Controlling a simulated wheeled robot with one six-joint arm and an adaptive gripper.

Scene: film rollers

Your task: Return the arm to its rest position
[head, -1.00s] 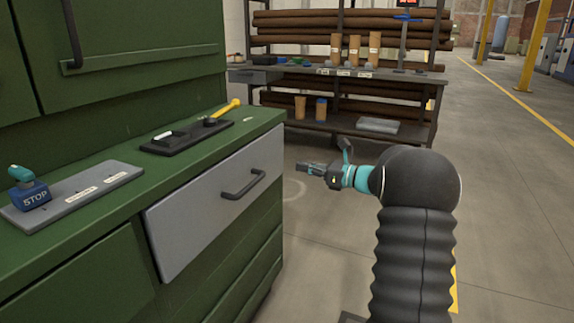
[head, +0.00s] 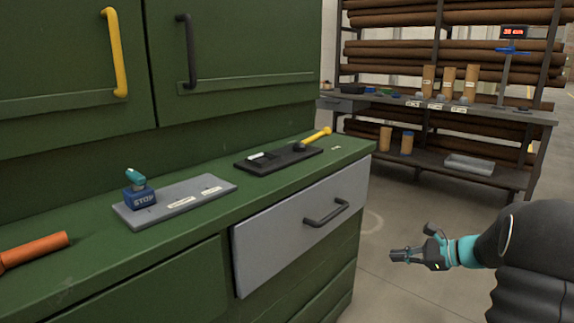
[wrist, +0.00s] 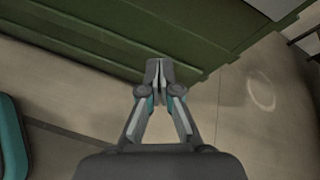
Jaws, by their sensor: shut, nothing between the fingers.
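My gripper (head: 400,255) is at the lower right of the head view, on the end of my dark arm with teal bands. It is clear of the green cabinet (head: 190,290), to the right of the grey drawer front (head: 285,240) and its dark handle (head: 326,213). In the wrist view my gripper (wrist: 158,68) has its fingertips together, with nothing between them. Below it are the concrete floor and the cabinet's lower side.
On the cabinet top are a grey board (head: 180,204) with a blue STOP block (head: 140,197), a black tray (head: 275,160) with a yellow-handled tool (head: 316,137), and an orange handle (head: 36,248). A workbench (head: 480,113) stands behind. Floor (head: 385,205) between is clear.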

